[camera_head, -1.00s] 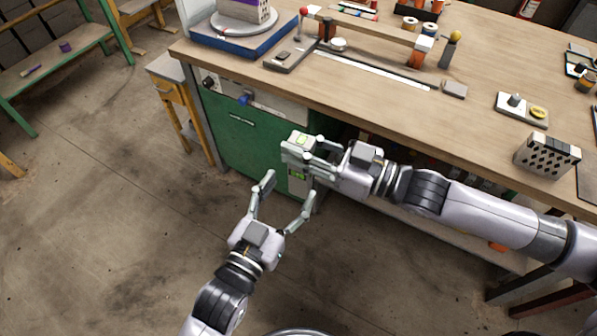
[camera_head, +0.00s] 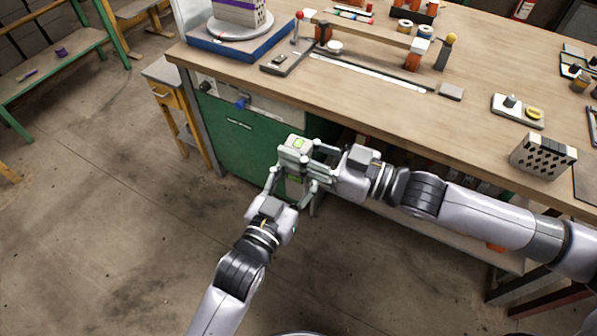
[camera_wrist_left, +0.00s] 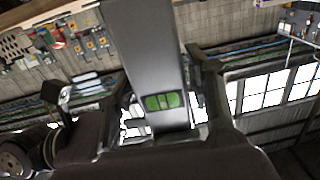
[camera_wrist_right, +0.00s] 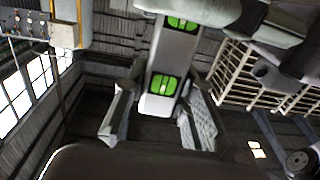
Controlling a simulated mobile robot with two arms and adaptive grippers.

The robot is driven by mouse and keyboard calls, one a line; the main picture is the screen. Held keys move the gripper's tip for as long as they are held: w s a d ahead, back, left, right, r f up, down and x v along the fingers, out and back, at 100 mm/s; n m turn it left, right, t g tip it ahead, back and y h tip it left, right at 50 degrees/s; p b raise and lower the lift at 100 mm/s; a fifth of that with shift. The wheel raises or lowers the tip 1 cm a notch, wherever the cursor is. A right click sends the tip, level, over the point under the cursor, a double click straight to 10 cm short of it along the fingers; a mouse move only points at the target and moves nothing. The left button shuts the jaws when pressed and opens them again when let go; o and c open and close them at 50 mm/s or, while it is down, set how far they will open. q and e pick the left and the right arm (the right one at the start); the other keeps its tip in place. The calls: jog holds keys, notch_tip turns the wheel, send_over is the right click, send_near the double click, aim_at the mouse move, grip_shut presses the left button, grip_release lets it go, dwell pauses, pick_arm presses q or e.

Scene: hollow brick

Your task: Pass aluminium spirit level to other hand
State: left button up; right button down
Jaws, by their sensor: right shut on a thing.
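The aluminium spirit level (camera_head: 298,144) is a grey bar with green vials, held upright in front of the bench. My right gripper (camera_head: 303,160) is shut on it near its upper end in the head view. My left gripper (camera_head: 295,182) is below, with its fingers spread on either side of the bar. In the left wrist view the level (camera_wrist_left: 147,55) runs between the left fingers, with gaps beside it. The level's lower part is partly hidden by the left fingers in the head view.
The wooden workbench (camera_head: 390,110) stands behind both grippers, with a green cabinet (camera_head: 245,150) under it. A hollow brick (camera_head: 543,156) sits near its front right edge. A blue turntable base (camera_head: 240,45) stands at the back left. The floor (camera_head: 110,220) at left is clear.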

pick_arm(q)
grip_shut()
pick_arm(e)
jog(key=c, duration=1.2)
grip_release()
jog(key=shift+c, duration=0.2)
